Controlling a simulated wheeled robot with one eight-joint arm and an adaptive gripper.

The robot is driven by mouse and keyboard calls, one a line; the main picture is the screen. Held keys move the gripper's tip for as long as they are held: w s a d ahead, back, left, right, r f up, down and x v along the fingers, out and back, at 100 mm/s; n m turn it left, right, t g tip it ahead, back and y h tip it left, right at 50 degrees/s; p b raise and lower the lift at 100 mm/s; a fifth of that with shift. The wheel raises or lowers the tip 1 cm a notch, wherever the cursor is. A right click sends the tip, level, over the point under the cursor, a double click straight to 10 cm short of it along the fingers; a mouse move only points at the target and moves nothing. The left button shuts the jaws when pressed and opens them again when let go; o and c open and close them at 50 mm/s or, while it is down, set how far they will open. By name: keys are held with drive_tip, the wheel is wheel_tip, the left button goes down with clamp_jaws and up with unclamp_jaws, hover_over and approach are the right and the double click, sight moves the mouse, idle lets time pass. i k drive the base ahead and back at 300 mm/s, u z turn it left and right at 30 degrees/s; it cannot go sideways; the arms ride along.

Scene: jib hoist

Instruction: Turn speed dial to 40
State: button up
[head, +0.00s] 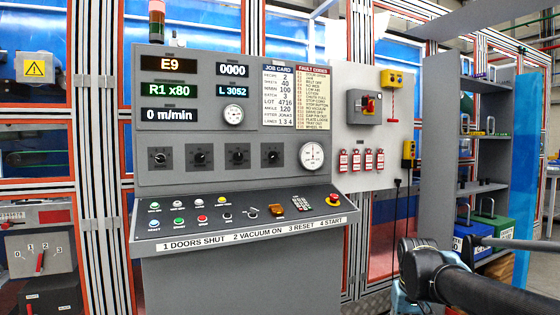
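Four small black rotary dials sit in a row on the upright face of the grey control console: a first dial (160,157) with scale marks around it, a second (200,157), a third (238,157) and a fourth (272,156). Their labels are too small to read, so I cannot tell which is the speed dial or its exact setting. A display (170,115) above reads 0 m/min. The job card (278,92) shows a 40 on its second line. My dark arm is at the lower right, apart from the console; my gripper cannot be made out.
A sloped button panel (230,217) with coloured buttons and a red knob (334,199) juts out below the dials. A round gauge (312,156) is right of them. A grey shelf unit (450,140) with cases stands at the right.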

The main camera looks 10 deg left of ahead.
sight(238, 156)
drive_tip(key=z, duration=0.8)
drive_tip(key=k, duration=1.6)
drive_tip(key=u, duration=1.35)
drive_tip(key=i, duration=1)
